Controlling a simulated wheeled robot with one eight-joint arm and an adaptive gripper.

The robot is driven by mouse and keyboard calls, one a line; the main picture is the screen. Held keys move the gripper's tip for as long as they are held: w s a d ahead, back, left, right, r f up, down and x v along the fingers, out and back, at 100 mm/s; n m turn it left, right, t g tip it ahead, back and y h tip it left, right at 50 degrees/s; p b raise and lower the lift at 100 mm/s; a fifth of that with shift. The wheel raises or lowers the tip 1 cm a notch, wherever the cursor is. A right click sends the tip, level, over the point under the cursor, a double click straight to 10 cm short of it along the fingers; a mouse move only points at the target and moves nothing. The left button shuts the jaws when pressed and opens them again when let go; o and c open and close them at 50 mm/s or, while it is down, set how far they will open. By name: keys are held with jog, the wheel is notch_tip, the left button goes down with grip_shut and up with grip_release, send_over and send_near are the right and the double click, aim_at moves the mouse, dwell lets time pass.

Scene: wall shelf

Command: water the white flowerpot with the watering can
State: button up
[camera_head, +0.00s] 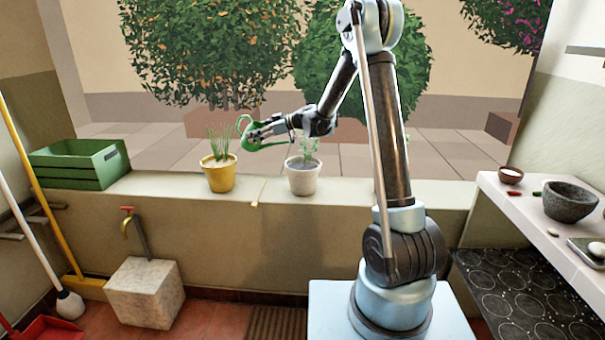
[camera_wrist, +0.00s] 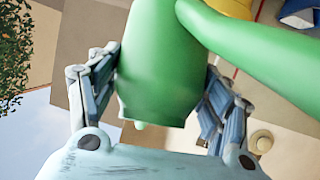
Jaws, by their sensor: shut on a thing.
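The green watering can (camera_head: 246,124) is held in the air above the ledge, between the yellow pot and the white flowerpot. My gripper (camera_head: 264,132) is shut on it. In the wrist view the can's green body (camera_wrist: 160,65) fills the space between the two fingers, and a long green part runs off to the right. The white flowerpot (camera_head: 302,180) stands upright on the ledge with a small green plant. My forearm and gripper pass above it, and the can is up and to its left. I see no water flowing.
A yellow pot (camera_head: 220,177) with a grassy plant stands on the ledge left of the white flowerpot, below the can. A green crate (camera_head: 85,165) sits at the ledge's left end. The ledge (camera_head: 400,193) right of the white flowerpot looks clear. A counter with a mortar (camera_head: 570,202) is at right.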

aim_at(251, 147)
jog(key=f+h, duration=0.1)
jog(key=f, duration=0.1)
jog(key=a+f, duration=0.1)
jog(key=a+f+h, duration=0.1)
jog(key=f, duration=0.1)
jog(key=shift+w+a+f+g+h, duration=0.15)
jog(key=shift+w+f+g+h, duration=0.15)
jog(key=shift+w+g, duration=0.1)
jog(key=shift+a+f+b, duration=0.2)
jog(key=shift+f+b, duration=0.25)
jog(key=shift+b, duration=0.1)
jog(key=shift+w+a+f+h, duration=0.1)
jog(key=shift+a+h, duration=0.1)
jog(key=shift+h, duration=0.2)
jog(key=shift+w+a+r+g+h+b, duration=0.15)
jog(key=shift+a+r+h+b, duration=0.1)
jog(key=shift+r+h+b, duration=0.3)
jog(key=shift+a+r+g+h+b, duration=0.2)
jog(key=shift+h+b, duration=0.15)
jog(key=shift+b, duration=0.3)
